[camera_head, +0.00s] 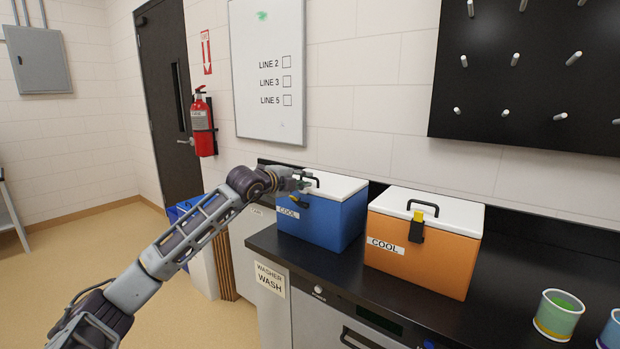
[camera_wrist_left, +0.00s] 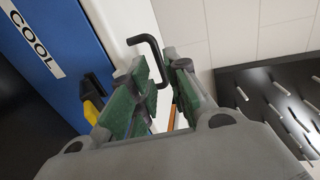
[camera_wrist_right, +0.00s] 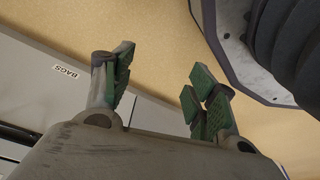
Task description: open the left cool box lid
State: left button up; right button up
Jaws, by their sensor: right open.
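The left cool box (camera_head: 325,221) is blue with a white lid (camera_head: 341,187), which lies closed on it. A black handle stands on the lid and shows in the left wrist view (camera_wrist_left: 149,46). A dark latch with a yellow part (camera_wrist_left: 92,100) is on the box front. My left gripper (camera_head: 300,183) is at the front of the lid. My right gripper (camera_wrist_right: 158,90) is open and empty, seen only in the right wrist view.
An orange cool box (camera_head: 420,252) with a closed white lid stands just right of the blue one on the black counter (camera_head: 500,315). Cups (camera_head: 558,315) are at the far right. A black peg board (camera_head: 530,75) hangs on the wall behind.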

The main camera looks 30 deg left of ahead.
pick_arm(q)
jog(key=shift+x, duration=1.25)
jog(key=shift+p+x, duration=0.4)
jog(key=shift+x, duration=0.7)
jog(key=shift+c, duration=0.6)
grip_shut()
jog(key=shift+w, duration=0.1)
pick_arm(e)
jog(key=shift+s+d+f, duration=0.1)
jog(key=shift+d+f, duration=0.25)
jog(key=shift+f, duration=0.2)
jog(key=shift+d+f, duration=0.35)
jog(key=shift+f, duration=0.2)
jog(key=shift+s, duration=0.15)
jog(key=shift+s+a+f, duration=0.15)
jog(key=shift+s+f, duration=0.05)
jog(key=shift+s, duration=0.45)
